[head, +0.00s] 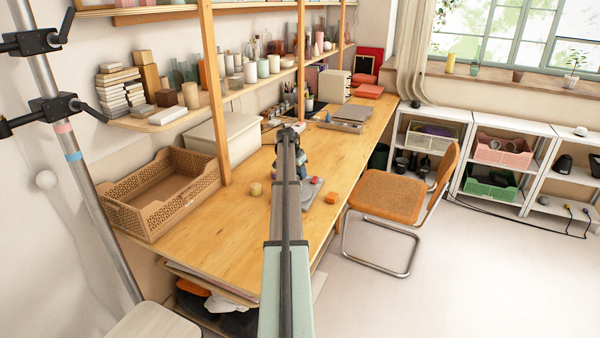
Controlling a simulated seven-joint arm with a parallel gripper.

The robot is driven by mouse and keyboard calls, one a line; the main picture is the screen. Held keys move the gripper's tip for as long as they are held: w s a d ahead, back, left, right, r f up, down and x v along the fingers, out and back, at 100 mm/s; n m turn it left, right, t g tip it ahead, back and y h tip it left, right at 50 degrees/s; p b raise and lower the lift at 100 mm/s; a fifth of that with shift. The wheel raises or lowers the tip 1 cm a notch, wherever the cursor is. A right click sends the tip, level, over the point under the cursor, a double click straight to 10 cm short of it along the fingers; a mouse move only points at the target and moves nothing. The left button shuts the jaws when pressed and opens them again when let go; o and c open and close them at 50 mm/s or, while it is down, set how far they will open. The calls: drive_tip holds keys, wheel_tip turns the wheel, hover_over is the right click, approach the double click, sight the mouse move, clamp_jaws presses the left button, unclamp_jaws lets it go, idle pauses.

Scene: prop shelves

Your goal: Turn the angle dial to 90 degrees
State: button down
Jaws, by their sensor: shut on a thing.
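My arm reaches out over the wooden desk, and my gripper (304,168) is at its far end, small and dark. It is low over a grey plate (313,191) on the desk, which looks like the base of the angle dial. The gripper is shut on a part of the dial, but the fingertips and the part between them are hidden. My arm covers the left of the plate. The dial's scale and pointer are too small and too covered to read.
A small orange block (331,197) lies right of the plate, and a yellowish block (256,189) lies left of my arm. A brown basket (160,190) stands at the desk's left. Shelf posts (213,95) rise behind. A chair (392,196) stands on the right.

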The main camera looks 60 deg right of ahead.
drive_tip(key=c, duration=0.9)
unclamp_jaws()
drive_tip(key=v, duration=1.3)
drive_tip(key=shift+a+r, duration=0.2)
drive_tip(key=shift+r, duration=0.2)
drive_tip(key=shift+w, duration=0.1)
